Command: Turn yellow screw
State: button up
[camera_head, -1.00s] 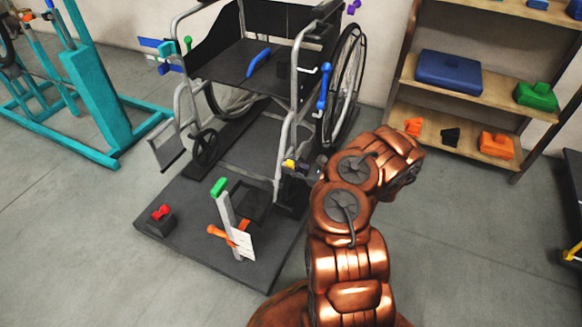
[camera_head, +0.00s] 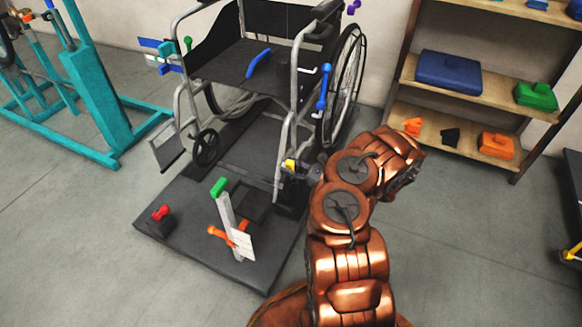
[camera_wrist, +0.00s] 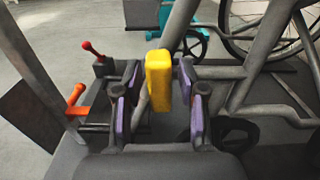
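The yellow screw (camera_head: 291,165) is at the lower front frame of the wheelchair. In the wrist view its yellow block-shaped head (camera_wrist: 159,80) stands upright in the middle, just beyond and between my fingertips. I cannot tell whether either pad touches the screw. In the head view my gripper (camera_head: 302,168) is right beside the screw and partly hidden by my copper arm. The screw's shaft is hidden.
The wheelchair (camera_head: 270,84) stands on a dark platform (camera_head: 190,245). A loose footrest piece with a green top (camera_head: 226,215), orange screw (camera_head: 219,232) and red screw (camera_head: 160,212) are in front. A shelf (camera_head: 455,150) is at the right; open floor lies between.

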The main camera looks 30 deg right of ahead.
jog(key=shift+o, duration=0.3)
jog(key=v, duration=1.2)
dwell(0.3)
